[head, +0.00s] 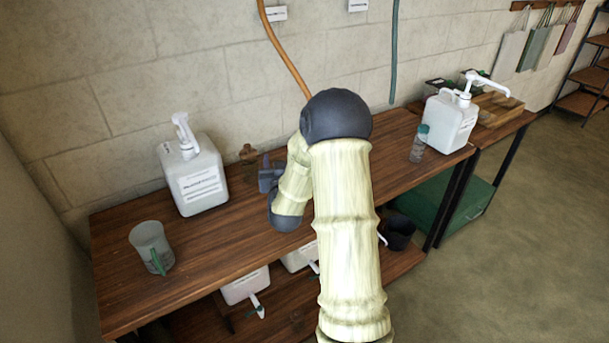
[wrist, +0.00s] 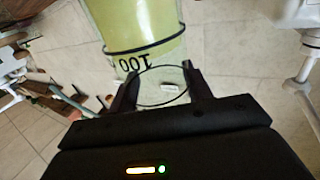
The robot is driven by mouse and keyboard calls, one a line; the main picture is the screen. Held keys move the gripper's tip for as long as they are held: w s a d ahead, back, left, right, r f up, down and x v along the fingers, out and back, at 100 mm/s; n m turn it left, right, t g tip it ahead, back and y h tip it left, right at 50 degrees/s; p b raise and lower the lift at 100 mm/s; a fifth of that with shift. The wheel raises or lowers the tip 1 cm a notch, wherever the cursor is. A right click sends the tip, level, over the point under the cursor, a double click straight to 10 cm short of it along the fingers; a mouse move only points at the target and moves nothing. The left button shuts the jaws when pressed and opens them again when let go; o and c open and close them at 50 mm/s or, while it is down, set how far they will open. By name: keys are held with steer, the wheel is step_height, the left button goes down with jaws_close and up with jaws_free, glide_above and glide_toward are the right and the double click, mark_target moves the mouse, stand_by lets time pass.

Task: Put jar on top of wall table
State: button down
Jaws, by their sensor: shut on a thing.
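My gripper shows in the wrist view (wrist: 160,88), with its two dark fingers closed on a round, clear-walled thing with dark rings, a yellow-green body and the mark "100". I take this to be the jar (wrist: 135,25); its far end runs out of the top of the picture. In the head view my gripper (head: 268,178) is over the wooden wall table (head: 235,243), partly behind my own arm. The jar cannot be made out there. Whether it touches the table cannot be told.
A white pump bucket (head: 195,180) and a green-handled jug (head: 152,246) stand on the left of the table. A clear bottle (head: 419,143) and another pump bucket (head: 452,120) stand to the right. Bare tabletop shows between the jug and my arm.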

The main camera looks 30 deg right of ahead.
steer(key=shift+s+d, duration=0.3)
steer(key=shift+s, duration=0.25)
steer(key=shift+f, duration=0.35)
steer(key=shift+w+a+f, duration=0.1)
steer(key=shift+w+f, duration=0.05)
steer(key=shift+f, duration=2.3)
steer(key=shift+f, duration=2.1)
steer(key=shift+f, duration=0.1)
steer(key=c, duration=0.6)
jaws_free()
